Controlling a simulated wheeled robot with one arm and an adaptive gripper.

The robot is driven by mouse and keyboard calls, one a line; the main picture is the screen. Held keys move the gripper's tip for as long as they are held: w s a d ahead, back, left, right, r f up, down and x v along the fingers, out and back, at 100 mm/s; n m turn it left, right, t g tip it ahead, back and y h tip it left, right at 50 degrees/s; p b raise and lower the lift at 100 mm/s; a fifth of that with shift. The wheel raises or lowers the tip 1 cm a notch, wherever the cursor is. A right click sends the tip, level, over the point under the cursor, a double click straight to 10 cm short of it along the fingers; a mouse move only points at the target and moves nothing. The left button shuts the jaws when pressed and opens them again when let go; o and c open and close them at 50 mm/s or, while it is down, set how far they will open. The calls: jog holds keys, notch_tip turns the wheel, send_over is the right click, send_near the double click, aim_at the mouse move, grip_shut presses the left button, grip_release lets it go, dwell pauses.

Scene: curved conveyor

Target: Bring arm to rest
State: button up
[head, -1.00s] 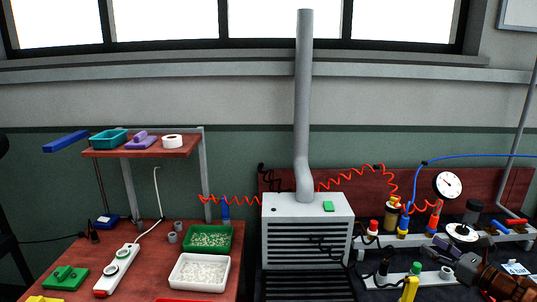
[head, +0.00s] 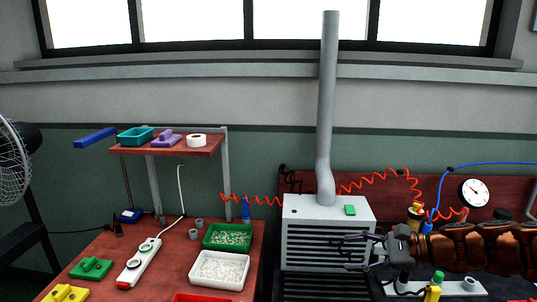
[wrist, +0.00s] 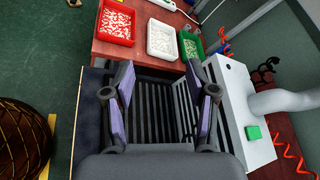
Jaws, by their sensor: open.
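My gripper (head: 366,250) is in front of the grey vented box at the right of the head view, with my orange-brown arm reaching in from the right edge. In the wrist view my gripper (wrist: 164,103) is open, its two purple-padded fingers apart with nothing between them. Behind the fingers lies a dark slatted conveyor (wrist: 160,120). The grey vented box (head: 327,215) with its tall pipe and green button stands just beyond my gripper; it also shows at the right of the wrist view (wrist: 240,110).
A red-brown table (head: 150,270) at the left holds a green tray (head: 228,248), a white tray (head: 219,284) and a white power strip (head: 139,264). A shelf (head: 170,146) stands above it. A fan (head: 12,165) is at the far left. Red coiled hoses run along the back.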

jog(key=s+a+f+n+g+h, duration=0.25)
jog(key=s+a+n, duration=0.25)
jog(key=s, duration=0.3)
jog(key=s+a+f+n+g+h, duration=0.1)
jog(key=s+a+n+g+h, duration=0.35)
jog(key=s, duration=0.45)
jog(key=s+d+f+n+h, duration=0.2)
jog(key=s+d+n+h, duration=0.1)
jog(key=s, duration=0.4)
jog(key=s+d+f+n+h+p, duration=0.1)
jog(key=s+d+n+h, duration=0.2)
jog(key=s+d, duration=0.2)
jog(key=s, duration=0.3)
jog(key=shift+f, duration=0.4)
jog(key=shift+a, duration=0.1)
